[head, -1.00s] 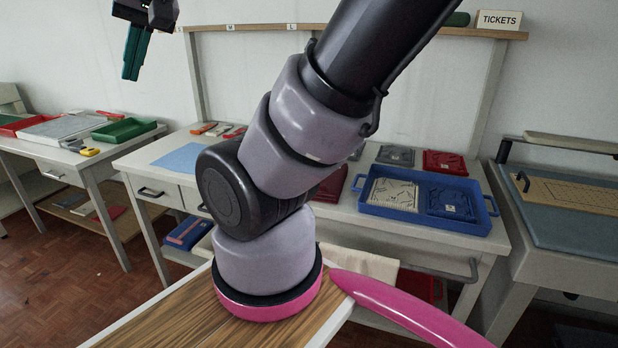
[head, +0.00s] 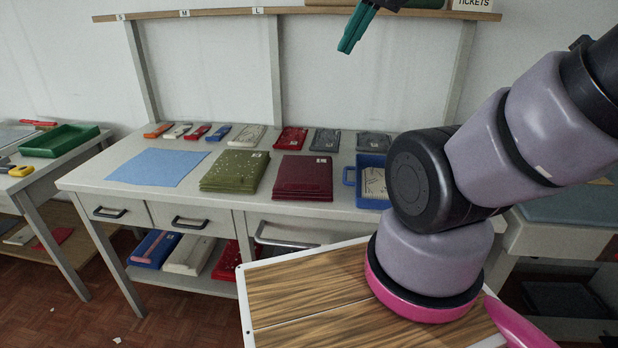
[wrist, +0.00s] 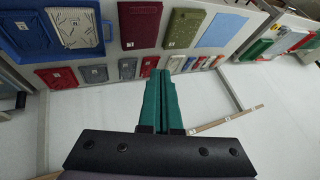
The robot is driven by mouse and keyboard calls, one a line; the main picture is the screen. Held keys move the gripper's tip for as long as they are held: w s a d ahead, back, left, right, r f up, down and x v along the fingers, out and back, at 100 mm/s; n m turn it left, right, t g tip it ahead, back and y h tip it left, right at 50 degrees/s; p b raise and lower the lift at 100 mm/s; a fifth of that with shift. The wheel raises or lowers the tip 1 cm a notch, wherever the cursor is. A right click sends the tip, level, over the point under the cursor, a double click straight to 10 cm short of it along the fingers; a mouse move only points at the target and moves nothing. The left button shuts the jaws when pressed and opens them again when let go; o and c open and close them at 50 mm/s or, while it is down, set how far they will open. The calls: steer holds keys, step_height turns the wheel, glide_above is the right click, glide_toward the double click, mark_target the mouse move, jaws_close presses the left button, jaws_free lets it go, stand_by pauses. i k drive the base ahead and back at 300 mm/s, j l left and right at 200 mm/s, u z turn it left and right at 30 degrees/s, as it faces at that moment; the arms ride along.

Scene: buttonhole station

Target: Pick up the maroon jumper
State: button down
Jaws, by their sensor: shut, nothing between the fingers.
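The maroon jumper (head: 303,178) lies folded flat on the white worktable, right of a folded olive garment and left of the blue tray. It has a small white label at its upper right. It also shows at the top of the wrist view (wrist: 139,24). My gripper (head: 350,42) has green fingers and hangs high in the air near the wall, well above the table and apart from the jumper. In the wrist view my gripper (wrist: 160,76) has its fingers together with nothing held.
The olive garment (head: 236,171) lies close beside the jumper. A blue cloth (head: 158,167) lies at the left. The blue tray (head: 349,177) is partly behind my arm. Several folded garments line the table's back; a shelf (head: 220,12) runs along the wall above.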

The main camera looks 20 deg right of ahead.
mark_target(303, 178)
steer(key=j+z, duration=0.2)
steer(key=i+j+z, duration=0.2)
steer(key=j, duration=0.25)
steer(key=i+j+z, duration=0.15)
steer(key=j, duration=0.35)
steer(key=i+j+z, duration=0.2)
steer(key=j, duration=0.3)
steer(key=j+z, duration=0.15)
steer(key=j, duration=0.35)
